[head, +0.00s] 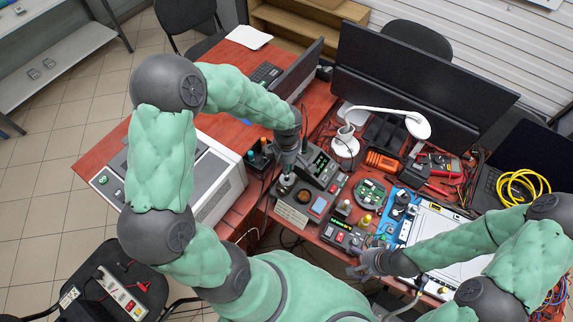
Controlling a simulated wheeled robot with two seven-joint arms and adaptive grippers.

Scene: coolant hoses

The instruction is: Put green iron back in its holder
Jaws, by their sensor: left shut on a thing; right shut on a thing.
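My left gripper (287,180) reaches down over the soldering equipment at the left of the desk. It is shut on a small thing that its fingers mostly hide. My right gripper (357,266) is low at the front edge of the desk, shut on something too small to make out. A station with a green display (322,164) stands just right of my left gripper. A second station with a lit display (342,236) stands behind my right gripper. I cannot pick out the green iron or its holder for certain.
Large monitors (420,80) stand behind. A yellow cable coil (522,188) lies at right. A grey-white machine (205,185) is at left.

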